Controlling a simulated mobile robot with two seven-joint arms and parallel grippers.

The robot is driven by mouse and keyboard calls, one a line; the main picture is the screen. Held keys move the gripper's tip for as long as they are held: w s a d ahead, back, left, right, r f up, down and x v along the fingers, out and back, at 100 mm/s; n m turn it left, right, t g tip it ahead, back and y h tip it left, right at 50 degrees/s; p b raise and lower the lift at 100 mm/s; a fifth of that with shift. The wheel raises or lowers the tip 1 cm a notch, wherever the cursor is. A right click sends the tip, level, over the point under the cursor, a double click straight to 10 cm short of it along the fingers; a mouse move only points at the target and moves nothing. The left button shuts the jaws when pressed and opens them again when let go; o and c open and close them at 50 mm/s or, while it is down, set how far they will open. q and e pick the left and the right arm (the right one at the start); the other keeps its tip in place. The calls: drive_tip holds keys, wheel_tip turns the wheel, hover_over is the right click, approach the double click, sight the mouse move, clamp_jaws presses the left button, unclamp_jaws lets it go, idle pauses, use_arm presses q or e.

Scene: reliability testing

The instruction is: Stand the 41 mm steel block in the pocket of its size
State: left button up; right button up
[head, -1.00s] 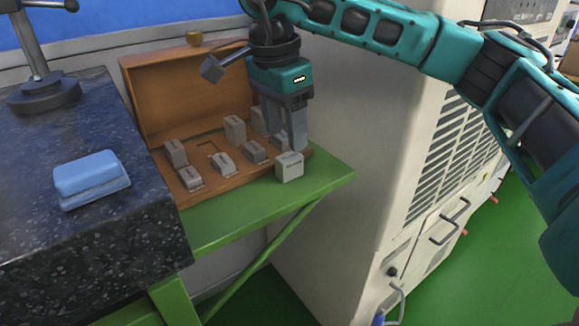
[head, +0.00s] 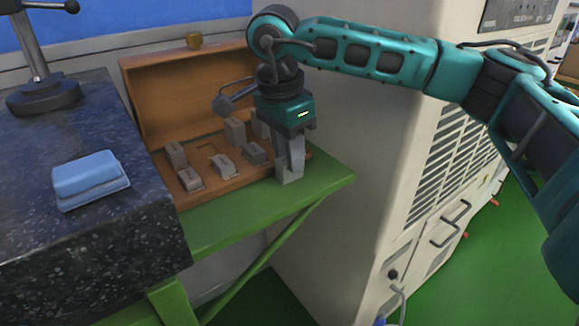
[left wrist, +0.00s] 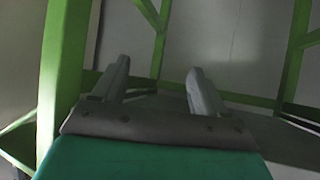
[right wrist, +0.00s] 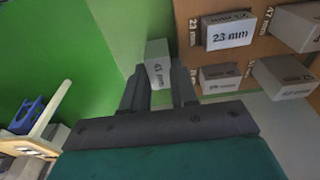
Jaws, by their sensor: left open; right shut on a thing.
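The 41 mm steel block (head: 289,175) is a pale grey block at the right end of the green bench, just in front of the wooden case (head: 243,182). Its "41 mm" label shows in the right wrist view (right wrist: 158,64). My right gripper (head: 290,160) points down and is shut on this block; I cannot tell whether the block still touches the bench. The case is open and holds several grey blocks. An empty pocket (head: 207,150) shows between the blocks, its size mark unreadable. My left gripper (left wrist: 160,70) is open and empty, facing green frame legs.
A 23 mm block (right wrist: 228,34) sits in the case near my right gripper. A dark granite plate (head: 110,245) with a blue-topped box (head: 90,178) stands at left. A tall beige cabinet (head: 370,150) stands close at right. The bench front strip is clear.

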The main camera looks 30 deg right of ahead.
clamp_jaws()
drive_tip(key=shift+r, duration=0.15)
